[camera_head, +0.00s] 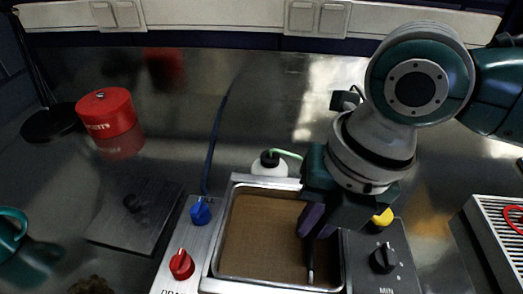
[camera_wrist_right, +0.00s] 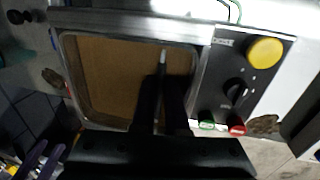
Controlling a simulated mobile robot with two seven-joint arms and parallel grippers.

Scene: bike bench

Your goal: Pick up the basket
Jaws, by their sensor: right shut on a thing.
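My right gripper (camera_head: 318,228) reaches down over the brown-filled metal tank (camera_head: 217,262), at the right part of its opening. Its dark fingers are shut on a thin grey bar (camera_head: 311,275), which looks like the basket's handle. The bar also shows in the right wrist view (camera_wrist_right: 163,62), running out from between the fingers (camera_wrist_right: 160,105) over the brown tank. The basket's body cannot be told apart from the brown inside of the tank. My left gripper is not in view.
A panel left of the tank has a blue knob (camera_head: 200,211) and a red knob (camera_head: 181,264). Right of it are a black knob (camera_head: 383,259) and a yellow button (camera_head: 383,217). A white bottle (camera_head: 268,167) stands behind. A red tin (camera_head: 106,113) stands far left.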

